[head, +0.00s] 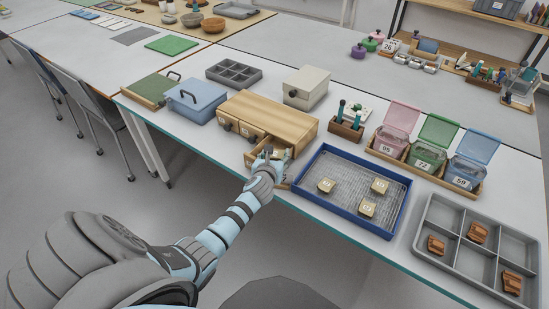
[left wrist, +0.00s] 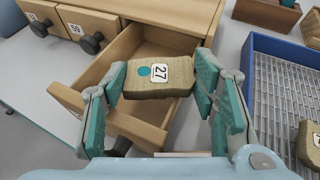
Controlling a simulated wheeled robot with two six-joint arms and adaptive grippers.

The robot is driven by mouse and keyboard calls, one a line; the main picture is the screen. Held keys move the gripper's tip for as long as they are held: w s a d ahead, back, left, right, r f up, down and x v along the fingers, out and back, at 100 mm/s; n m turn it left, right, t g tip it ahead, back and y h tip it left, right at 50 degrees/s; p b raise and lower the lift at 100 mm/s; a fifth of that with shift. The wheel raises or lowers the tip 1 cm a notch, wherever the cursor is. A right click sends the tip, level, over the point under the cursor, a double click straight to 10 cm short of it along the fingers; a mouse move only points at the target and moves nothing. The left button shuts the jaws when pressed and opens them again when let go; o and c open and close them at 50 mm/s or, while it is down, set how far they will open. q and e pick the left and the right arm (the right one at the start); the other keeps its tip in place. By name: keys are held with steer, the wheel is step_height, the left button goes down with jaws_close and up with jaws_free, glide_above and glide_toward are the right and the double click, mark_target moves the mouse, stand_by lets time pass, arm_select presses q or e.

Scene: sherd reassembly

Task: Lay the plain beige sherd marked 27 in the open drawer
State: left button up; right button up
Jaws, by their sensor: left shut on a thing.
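The beige sherd marked 27 (left wrist: 160,77) is held between the fingers of my left gripper (left wrist: 158,85), with its label and a teal dot facing the wrist camera. My left gripper is shut on it, over the open drawer (left wrist: 158,48) of the wooden drawer unit (left wrist: 115,12). The bare inside of the drawer shows behind the sherd. In the head view, my left gripper (head: 274,158) is at the open drawer (head: 256,153), at the right end of the unit (head: 272,112), and mostly hides the sherd. My right gripper is not in view.
A blue tray (head: 333,223) with several beige sherds stands right of the drawer. A grey compartment tray (head: 453,254) with orange-brown sherds is farther right. Open-lidded pink, green and blue boxes stand behind. A blue box (head: 196,101) is left of the unit.

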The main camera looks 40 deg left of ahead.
arm_select(q)
steer(key=shift+f, duration=0.15)
steer(key=o, duration=1.2)
steer(key=shift+c, duration=0.2)
